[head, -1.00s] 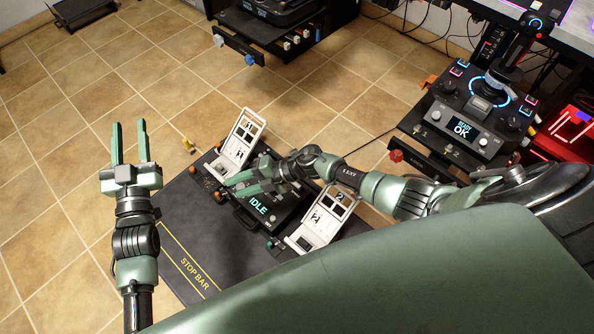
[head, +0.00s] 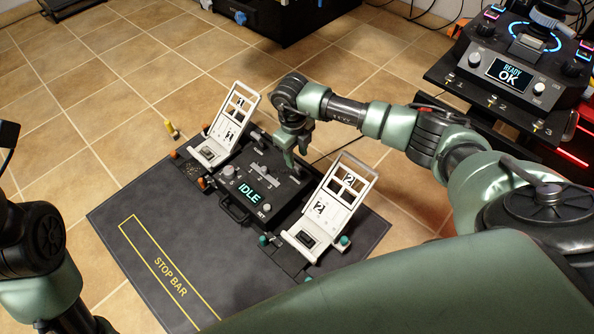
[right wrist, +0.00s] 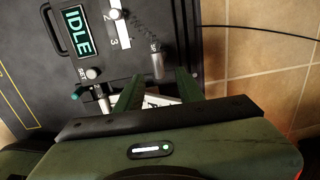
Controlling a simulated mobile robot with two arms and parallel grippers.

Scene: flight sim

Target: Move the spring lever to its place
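The black control box (head: 232,207) with its IDLE screen stands on a dark mat. In the right wrist view, a silver cylindrical knob (right wrist: 157,66), which looks like the spring lever, stands on the box beside a slotted scale (right wrist: 122,28) marked 2 and 3. My right gripper (right wrist: 160,77) is open, its green fingers on either side of the knob's near end; I cannot tell whether they touch it. In the head view my right gripper (head: 297,158) points down at the box's far right corner and hides the knob. My left gripper is out of view; only its arm shows.
White hinged panels marked 1 (head: 236,110) and 2 (head: 342,190) flank the box. The mat (head: 125,225) is bare around the STOP BAR marking. A READY OK console (head: 500,75) stands at upper right.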

